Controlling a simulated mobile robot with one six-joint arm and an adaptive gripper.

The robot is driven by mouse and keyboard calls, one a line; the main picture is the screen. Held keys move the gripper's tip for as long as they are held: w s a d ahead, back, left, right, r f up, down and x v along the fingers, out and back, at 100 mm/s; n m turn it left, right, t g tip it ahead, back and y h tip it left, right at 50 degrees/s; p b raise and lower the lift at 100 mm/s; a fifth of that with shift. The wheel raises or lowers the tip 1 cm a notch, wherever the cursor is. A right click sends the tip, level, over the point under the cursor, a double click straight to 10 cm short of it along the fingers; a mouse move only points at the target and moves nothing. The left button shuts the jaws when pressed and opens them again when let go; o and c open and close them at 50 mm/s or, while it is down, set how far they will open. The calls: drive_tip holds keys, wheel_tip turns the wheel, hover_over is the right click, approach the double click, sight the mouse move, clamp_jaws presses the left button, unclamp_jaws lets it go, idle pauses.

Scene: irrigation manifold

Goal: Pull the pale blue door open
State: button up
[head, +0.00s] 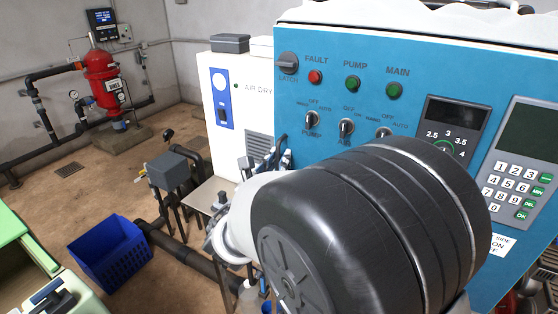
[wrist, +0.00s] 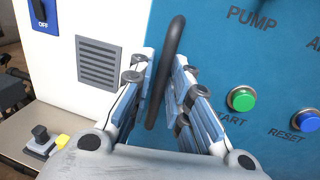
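The blue door (head: 425,65) is the front of the control cabinet, with switches, lamps and a keypad on it. It looks shut. In the wrist view the door (wrist: 225,55) fills the right side, with a black upright bar handle (wrist: 169,65) near its left edge. In the head view my gripper (head: 277,162) is mostly hidden behind my arm at the door's left edge.
A white air dryer (head: 232,95) stands just left of the cabinet. Green START (wrist: 241,99) and blue RESET (wrist: 307,121) buttons are right of the fingers. A blue crate (head: 108,255) and dark pipes (head: 185,250) are on the floor at left. Open floor lies behind them.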

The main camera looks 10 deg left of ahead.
drive_tip(key=shift+c, duration=0.4)
clamp_jaws()
